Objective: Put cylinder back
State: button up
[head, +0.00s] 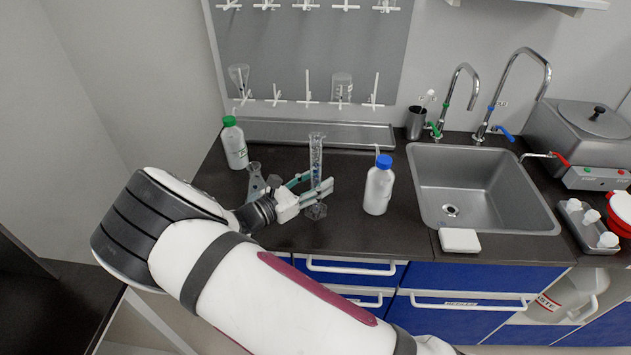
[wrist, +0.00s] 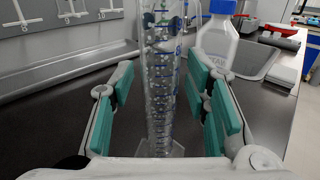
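A clear graduated cylinder (head: 316,150) with blue markings stands upright on the dark counter, its foot (head: 316,211) resting on the surface. My gripper (head: 318,186) is low over the counter, with its teal-padded fingers on either side of the cylinder. In the wrist view the cylinder (wrist: 163,85) stands between the open fingers, with a gap visible on both sides. Its top is cut off in that view. The finger pads do not appear to touch it.
A blue-capped bottle (head: 378,187) stands close right of the cylinder. A flask (head: 256,182) and a green-capped bottle (head: 234,145) stand left. Behind are a metal trough (head: 300,134) and a peg board (head: 310,50) with some glassware. A sink (head: 480,190) lies right.

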jog(key=shift+r, duration=0.2)
jog(key=b+v, duration=0.1)
jog(key=v, duration=1.1)
jog(key=shift+b, duration=0.4)
jog(key=shift+w, duration=0.1)
